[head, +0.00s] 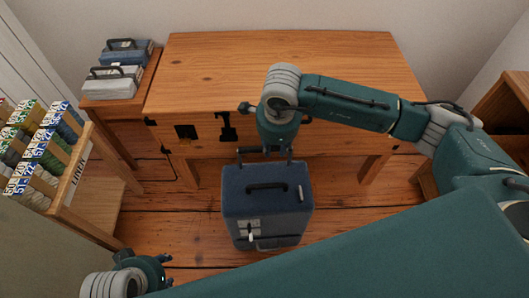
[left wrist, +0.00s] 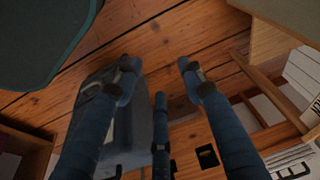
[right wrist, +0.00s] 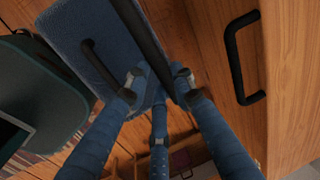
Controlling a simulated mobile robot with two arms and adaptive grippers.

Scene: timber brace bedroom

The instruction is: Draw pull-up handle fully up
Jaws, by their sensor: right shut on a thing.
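A blue suitcase (head: 267,212) stands upright on the floor in front of the wooden desk. A dark carry handle (head: 267,187) lies on its top face. The pull-up handle (head: 240,156) is at the suitcase's back edge, partly hidden by my gripper; its dark bar (right wrist: 143,32) runs between my right fingers in the right wrist view. My right gripper (head: 265,153) comes down from above and is shut on this bar. My left gripper (head: 168,270) is low at the left, open and empty, apart from the suitcase; its spread fingers show in the left wrist view (left wrist: 157,78).
The wooden desk (head: 200,80) stands right behind the suitcase. A side table (head: 150,80) with two toolbox-like cases (head: 112,82) is at the back left. A shelf rack of small goods (head: 75,190) stands at the left. Floor beside the suitcase is clear.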

